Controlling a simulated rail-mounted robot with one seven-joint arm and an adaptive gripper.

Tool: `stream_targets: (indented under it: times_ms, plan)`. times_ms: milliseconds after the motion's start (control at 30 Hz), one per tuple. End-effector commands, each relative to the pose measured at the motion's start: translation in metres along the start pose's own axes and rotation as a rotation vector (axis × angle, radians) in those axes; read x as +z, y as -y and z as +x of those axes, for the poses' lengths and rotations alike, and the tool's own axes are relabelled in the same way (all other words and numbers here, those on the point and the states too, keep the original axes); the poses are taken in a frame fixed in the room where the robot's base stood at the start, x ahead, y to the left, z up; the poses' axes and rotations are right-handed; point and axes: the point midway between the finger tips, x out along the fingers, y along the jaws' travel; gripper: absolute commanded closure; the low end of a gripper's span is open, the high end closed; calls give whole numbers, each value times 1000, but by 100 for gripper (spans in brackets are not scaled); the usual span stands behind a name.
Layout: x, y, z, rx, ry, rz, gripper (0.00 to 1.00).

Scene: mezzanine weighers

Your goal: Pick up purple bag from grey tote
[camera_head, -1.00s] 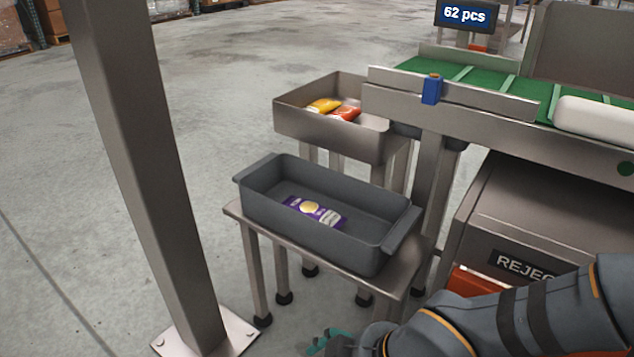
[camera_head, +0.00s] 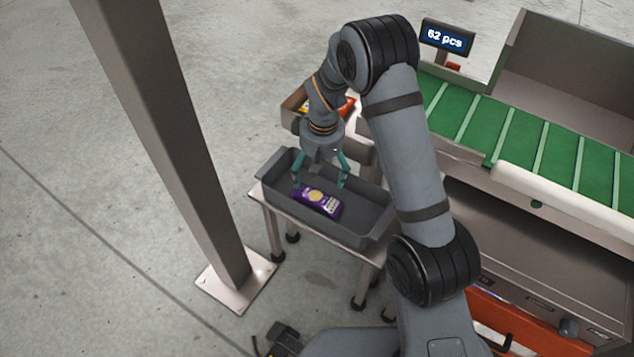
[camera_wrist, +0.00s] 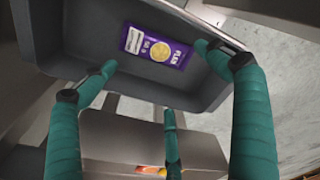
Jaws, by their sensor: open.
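In the wrist view the fingers (camera_wrist: 160,75) are spread apart and do not touch the bag. Their exact height above it is hard to tell.
A steel tray (camera_head: 291,106) with orange and yellow bags stands behind the tote, partly hidden by my arm. A green conveyor (camera_head: 510,130) is at the right. A steel post (camera_head: 180,140) stands at the left. Open floor lies between post and tote.

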Motion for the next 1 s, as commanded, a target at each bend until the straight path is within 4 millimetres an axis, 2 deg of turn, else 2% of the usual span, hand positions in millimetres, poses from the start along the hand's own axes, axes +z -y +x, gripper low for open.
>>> stream_targets:
  times_ms: [33,100,300,400,600,867,1000]
  plan:
    - [-1,-12,6,1,25,-56,12]
    - [1,-17,9,-2,49,-157,12]
    - [10,-16,7,-24,94,-376,12]
    - [14,-15,14,-33,104,-433,12]
    - [18,-14,44,-36,105,-452,12]
    - [20,-15,66,-35,104,-450,12]
    - [23,-17,89,-35,104,-449,12]
